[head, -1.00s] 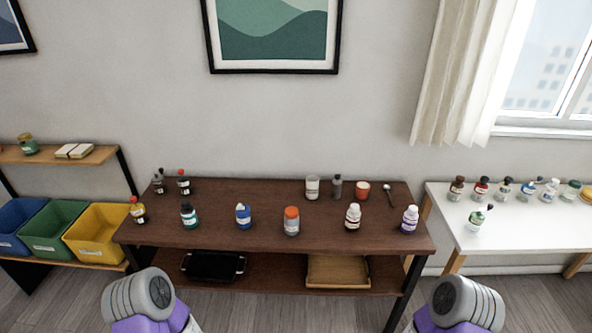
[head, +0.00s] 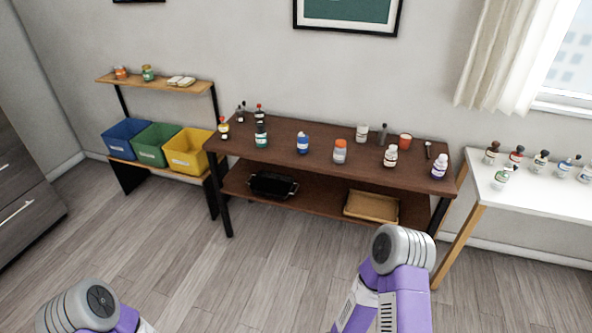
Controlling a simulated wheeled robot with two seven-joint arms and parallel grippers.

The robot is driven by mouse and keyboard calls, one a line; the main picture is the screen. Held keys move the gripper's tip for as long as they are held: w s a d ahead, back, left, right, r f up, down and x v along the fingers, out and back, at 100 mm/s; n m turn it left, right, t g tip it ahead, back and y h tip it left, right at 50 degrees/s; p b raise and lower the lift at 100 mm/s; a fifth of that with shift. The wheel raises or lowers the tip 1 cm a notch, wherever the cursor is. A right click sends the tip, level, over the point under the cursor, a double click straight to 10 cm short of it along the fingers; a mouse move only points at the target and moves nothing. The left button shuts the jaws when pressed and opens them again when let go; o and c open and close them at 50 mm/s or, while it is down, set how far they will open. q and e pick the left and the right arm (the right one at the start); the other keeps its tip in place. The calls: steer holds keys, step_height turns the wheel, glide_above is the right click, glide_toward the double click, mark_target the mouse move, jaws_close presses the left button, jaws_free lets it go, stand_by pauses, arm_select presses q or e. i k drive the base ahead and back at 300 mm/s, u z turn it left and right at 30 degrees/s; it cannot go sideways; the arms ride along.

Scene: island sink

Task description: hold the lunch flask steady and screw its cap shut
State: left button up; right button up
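I cannot make out for sure which object is the lunch flask. On the dark brown table (head: 275,135) in the head view stand several small labelled bottles and jars, all upright. Among them are a grey jar with an orange cap (head: 340,152), a blue bottle (head: 303,144), a teal bottle (head: 261,136), a white bottle with a dark red cap (head: 390,157) and a purple-and-white bottle (head: 439,167). No loose cap can be told apart at this size. Only rounded grey and purple parts of my two arms show, low in the picture and apart from the table; neither gripper is in view.
A black tray (head: 273,184) and a wooden tray (head: 371,207) lie on the table's lower shelf. Blue, green and yellow bins (head: 188,152) stand at left. A white table (head: 538,205) with bottles is at right. Grey drawers (head: 25,180) stand far left. The floor in front is clear.

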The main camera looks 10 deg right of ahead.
mark_target(339, 154)
steer(key=u, duration=0.15)
steer(key=k, duration=0.1)
steer(key=z, duration=1.3)
steer(key=i, duration=2)
steer(key=u, duration=0.75)
